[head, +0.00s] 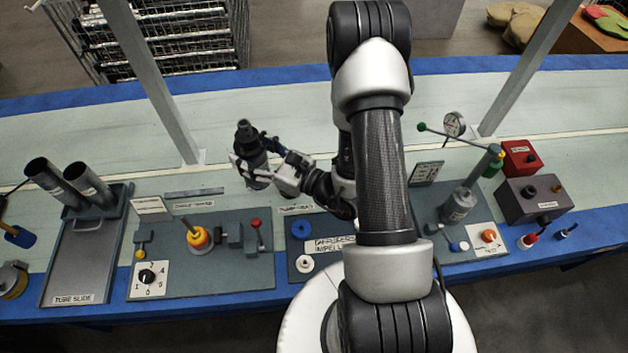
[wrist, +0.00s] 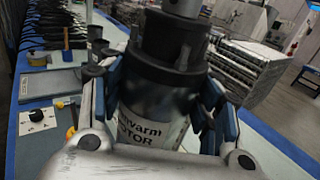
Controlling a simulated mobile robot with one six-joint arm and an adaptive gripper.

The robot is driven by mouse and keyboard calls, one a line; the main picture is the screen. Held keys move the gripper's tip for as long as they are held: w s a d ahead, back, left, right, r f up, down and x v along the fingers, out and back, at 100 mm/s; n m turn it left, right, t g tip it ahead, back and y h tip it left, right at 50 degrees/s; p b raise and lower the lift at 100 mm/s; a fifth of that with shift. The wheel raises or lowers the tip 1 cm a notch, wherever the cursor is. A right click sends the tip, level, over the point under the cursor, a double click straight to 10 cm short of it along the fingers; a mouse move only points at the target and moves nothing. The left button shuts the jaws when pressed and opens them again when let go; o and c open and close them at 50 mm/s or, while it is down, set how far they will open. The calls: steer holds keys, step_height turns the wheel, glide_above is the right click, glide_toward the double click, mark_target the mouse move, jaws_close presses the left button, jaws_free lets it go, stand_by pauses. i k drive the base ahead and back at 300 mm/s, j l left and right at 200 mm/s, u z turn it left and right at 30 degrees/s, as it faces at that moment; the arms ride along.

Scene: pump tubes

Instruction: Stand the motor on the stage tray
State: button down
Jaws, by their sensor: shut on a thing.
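The motor (head: 248,150) is a dark upright cylinder with a narrower black top and a silver label. In the wrist view the motor (wrist: 155,105) fills the middle, with "MOTOR" readable on its label. My gripper (head: 256,166) is shut on it, with blue-padded fingers (wrist: 160,95) on both sides. In the head view the motor is over the pale table, behind the grey trays. Its lower end is partly hidden by the fingers, and I cannot tell how high it is. No readable label says stage tray; a small label behind the middle tray (head: 297,249) is partly covered by my arm.
Left of centre is a grey fixture board (head: 215,275) with an orange ring part and a dial. The tube slide (head: 78,260) with two dark tubes stands farther left. A gauge (head: 454,124) and red box (head: 520,158) are at right. Two posts (head: 152,80) (head: 525,70) rise behind.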

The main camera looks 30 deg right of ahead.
mark_target(336, 242)
steer(key=z, duration=1.9)
steer(key=k+j+z, duration=0.15)
steer(key=z, duration=0.2)
steer(key=k+j+z, duration=0.1)
steer(key=z, duration=0.25)
steer(key=k+j, duration=0.15)
steer(key=k, duration=0.3)
steer(key=k+j, duration=0.2)
steer(key=k, duration=0.25)
